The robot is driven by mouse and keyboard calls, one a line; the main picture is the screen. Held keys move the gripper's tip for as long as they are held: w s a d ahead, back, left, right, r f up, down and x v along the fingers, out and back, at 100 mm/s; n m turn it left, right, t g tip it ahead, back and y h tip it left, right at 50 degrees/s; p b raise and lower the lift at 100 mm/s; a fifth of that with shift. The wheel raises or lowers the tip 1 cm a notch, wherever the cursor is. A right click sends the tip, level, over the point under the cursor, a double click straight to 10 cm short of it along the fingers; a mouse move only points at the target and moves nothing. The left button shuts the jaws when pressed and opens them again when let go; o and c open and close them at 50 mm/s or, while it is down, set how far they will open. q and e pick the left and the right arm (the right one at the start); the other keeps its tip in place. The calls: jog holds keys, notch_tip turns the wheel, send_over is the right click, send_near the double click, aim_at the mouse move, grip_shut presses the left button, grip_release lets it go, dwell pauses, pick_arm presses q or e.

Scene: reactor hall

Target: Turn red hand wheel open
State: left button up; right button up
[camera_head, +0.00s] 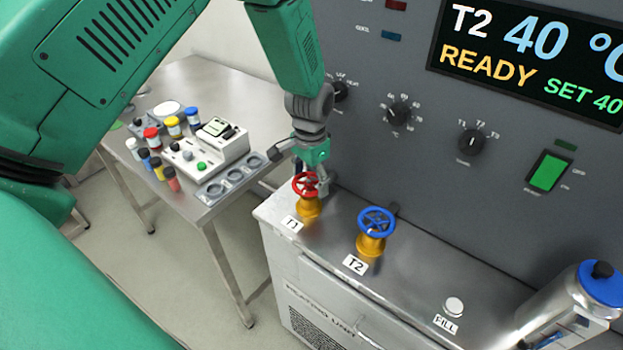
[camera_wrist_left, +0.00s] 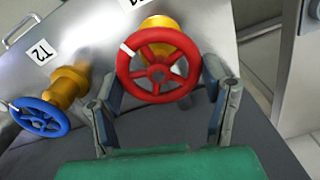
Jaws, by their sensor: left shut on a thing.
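The red hand wheel (camera_head: 306,185) sits on a yellow valve body (camera_head: 309,207) behind the T1 label, on top of the metal heating unit. A white mark shows on the wheel's rim at upper left there. My right gripper is in neither view.
A blue hand wheel (camera_head: 376,220) labelled T2 stands right of the red one. A grey control panel (camera_head: 400,75) with knobs rises close behind. A side table (camera_head: 222,88) with bottles and a white device (camera_head: 207,150) stands left. A canister (camera_head: 575,300) is at lower right.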

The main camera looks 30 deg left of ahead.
pick_arm(q)
jog(key=n, duration=0.5)
jog(key=shift+w+a+n, duration=0.1)
jog(key=shift+a+n, duration=0.05)
jog(key=shift+n, duration=0.25)
jog(key=n, duration=0.6)
jog(key=shift+a, duration=0.1)
jog(key=n, duration=0.6)
jog(key=shift+s+n, duration=0.2)
jog(key=shift+n, duration=0.1)
jog(key=n, duration=0.5)
jog(key=shift+s, duration=0.1)
jog(key=n, duration=0.5)
jog(key=shift+n, duration=0.4)
jog(key=n, duration=0.5)
jog(key=shift+s, duration=0.1)
jog(key=n, duration=0.5)
jog(key=shift+d+r+n, duration=0.1)
jog(key=shift+d+n, duration=0.1)
jog(key=shift+n, duration=0.2)
jog(key=n, duration=0.5)
jog(key=shift+n, duration=0.4)
